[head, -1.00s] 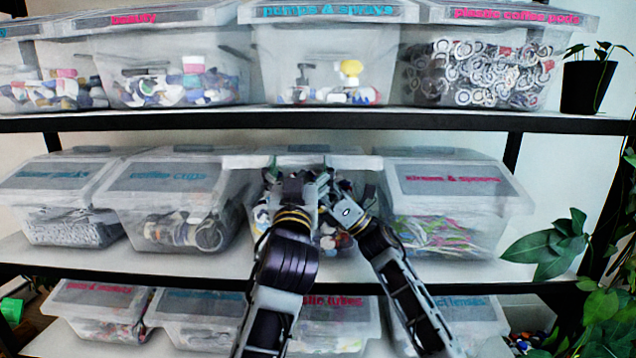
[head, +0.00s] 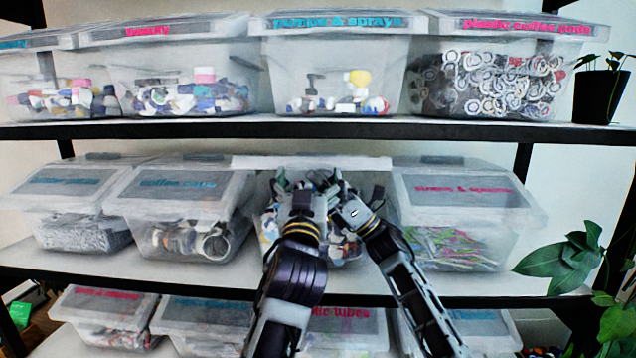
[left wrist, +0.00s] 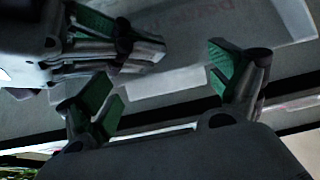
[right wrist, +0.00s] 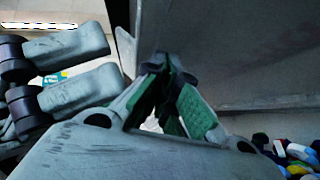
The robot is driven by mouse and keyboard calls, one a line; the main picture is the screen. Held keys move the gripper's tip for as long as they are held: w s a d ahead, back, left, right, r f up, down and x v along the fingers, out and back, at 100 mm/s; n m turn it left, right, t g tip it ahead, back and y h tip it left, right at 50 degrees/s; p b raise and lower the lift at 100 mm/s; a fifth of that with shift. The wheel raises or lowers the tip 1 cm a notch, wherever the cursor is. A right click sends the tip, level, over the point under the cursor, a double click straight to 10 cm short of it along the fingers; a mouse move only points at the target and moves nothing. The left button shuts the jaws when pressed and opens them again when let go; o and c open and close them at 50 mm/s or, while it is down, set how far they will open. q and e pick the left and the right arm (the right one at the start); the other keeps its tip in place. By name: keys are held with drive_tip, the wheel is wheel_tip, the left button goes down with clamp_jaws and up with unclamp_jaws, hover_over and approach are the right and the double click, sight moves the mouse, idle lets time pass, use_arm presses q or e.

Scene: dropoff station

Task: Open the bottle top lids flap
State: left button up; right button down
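The bottle top bin is the clear bin (head: 264,190) in the middle of the middle shelf, partly hidden by my arms. Its lid flap (head: 310,162) shows as a pale, nearly edge-on strip, unlike the sloping neighbour flaps. Upside-down pink lettering shows on its grey panel (left wrist: 190,75) in the left wrist view. Both grippers are in front of the bin, just under this strip. My left gripper (head: 305,190) is open and empty; its fingers spread in the left wrist view (left wrist: 165,85). My right gripper (head: 352,205) has its fingertips together (right wrist: 165,68); nothing is visible between them.
The coffee cups bin (head: 180,205) stands left and a pink-labelled bin of colourful sticks (head: 450,245) stands right, both close. The upper shelf edge (head: 220,128) runs above. More bins fill the shelves above and below. A leafy plant (head: 570,255) is at the right.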

use_arm(q)
drive_tip(key=shift+o, duration=0.2)
drive_tip(key=shift+s+r, duration=0.1)
drive_tip(key=shift+s, duration=0.05)
drive_tip(key=v, duration=0.8)
idle(0.8)
idle(0.5)
